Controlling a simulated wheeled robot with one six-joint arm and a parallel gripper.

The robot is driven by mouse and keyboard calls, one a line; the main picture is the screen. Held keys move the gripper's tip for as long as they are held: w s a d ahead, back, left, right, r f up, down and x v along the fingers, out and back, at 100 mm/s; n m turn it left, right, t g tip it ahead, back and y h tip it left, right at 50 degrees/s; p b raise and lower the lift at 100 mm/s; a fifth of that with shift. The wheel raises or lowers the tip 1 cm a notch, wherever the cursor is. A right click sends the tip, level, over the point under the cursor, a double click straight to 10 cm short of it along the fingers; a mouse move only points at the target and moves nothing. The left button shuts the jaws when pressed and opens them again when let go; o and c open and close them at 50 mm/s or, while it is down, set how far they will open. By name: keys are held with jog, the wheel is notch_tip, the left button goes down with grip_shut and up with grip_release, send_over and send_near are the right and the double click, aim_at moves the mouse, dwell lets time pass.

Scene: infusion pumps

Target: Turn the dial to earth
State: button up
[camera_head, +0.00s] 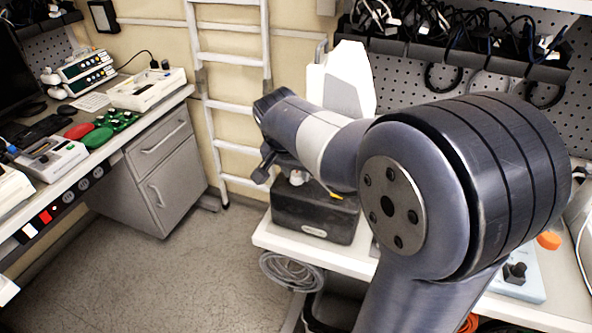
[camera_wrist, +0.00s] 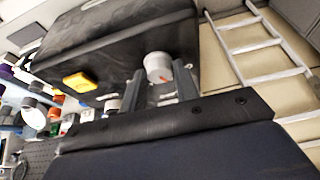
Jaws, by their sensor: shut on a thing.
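A black box-shaped device (camera_head: 312,218) stands on the white bench; its dark body (camera_wrist: 120,42) fills the upper part of the wrist view. A light grey, round dial (camera_wrist: 158,66) sticks out from it, with a small red mark at its side; a pale knob (camera_head: 296,178) shows on the device in the head view. My gripper (camera_wrist: 160,82) has one finger on each side of the dial and is shut on it. In the head view my gripper (camera_head: 272,165) is partly hidden at the device. Any labels around the dial are unreadable.
A yellow part (camera_wrist: 79,81) sits on the device beside the dial. A ladder (camera_head: 232,105) stands behind on the left. Cables (camera_head: 292,270) hang coiled below the bench edge. A left counter (camera_head: 120,140) holds other instruments. The floor between is clear.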

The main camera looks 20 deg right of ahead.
jog(key=o, duration=1)
jog(key=shift+c, duration=0.2)
jog(key=shift+r, duration=0.1)
jog(key=v, duration=1)
jog(key=shift+r, duration=0.3)
jog(key=shift+s, duration=0.1)
jog(key=x, duration=1.1)
jog(key=shift+a, duration=0.1)
